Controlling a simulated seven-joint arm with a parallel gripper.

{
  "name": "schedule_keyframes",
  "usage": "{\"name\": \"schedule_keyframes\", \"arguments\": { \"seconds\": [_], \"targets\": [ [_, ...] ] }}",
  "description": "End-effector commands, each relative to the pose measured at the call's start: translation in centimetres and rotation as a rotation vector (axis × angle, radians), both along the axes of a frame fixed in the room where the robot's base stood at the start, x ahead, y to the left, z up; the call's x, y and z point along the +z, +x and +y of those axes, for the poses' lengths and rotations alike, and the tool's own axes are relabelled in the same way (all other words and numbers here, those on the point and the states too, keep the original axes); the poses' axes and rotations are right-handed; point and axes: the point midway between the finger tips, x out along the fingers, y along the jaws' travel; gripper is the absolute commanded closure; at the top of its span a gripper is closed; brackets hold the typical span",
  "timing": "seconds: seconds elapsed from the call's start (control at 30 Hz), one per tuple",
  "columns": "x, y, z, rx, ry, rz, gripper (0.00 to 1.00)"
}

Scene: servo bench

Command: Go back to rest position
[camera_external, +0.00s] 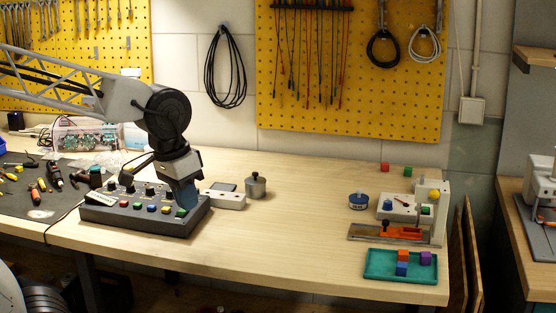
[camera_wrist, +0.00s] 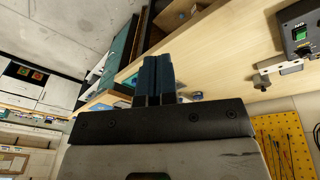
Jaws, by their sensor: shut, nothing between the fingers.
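My gripper (camera_external: 184,203) points down over the right end of the dark control box (camera_external: 140,208) in the external view. Its blue fingers are together with nothing between them. I cannot tell whether the fingertips touch the box or hang in front of it. In the wrist view the fingers (camera_wrist: 155,78) stand side by side, closed, at the middle. The control box carries several coloured buttons and black knobs. Part of it is hidden behind my gripper.
A pale block (camera_external: 226,200) and a metal weight (camera_external: 255,187) stand just right of my gripper. A green tray (camera_external: 380,273) with coloured cubes is at the front right. Tools lie on a dark mat (camera_external: 30,208) at left. The middle of the bench is clear.

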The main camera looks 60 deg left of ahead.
Motion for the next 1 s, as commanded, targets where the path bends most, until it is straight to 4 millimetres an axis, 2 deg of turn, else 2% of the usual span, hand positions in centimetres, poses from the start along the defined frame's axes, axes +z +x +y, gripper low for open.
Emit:
{"name": "schedule_keyframes", "arguments": {
  "seconds": [0.1, 0.3, 1.0],
  "targets": [
    [-0.6, -2.4, 0.0, -0.077, 0.044, -0.023, 1.00],
    [-1.3, -4.6, 0.1, -0.158, 0.093, -0.043, 1.00],
    [-1.5, -5.0, 0.2, -0.174, 0.103, -0.046, 1.00]
  ]
}}
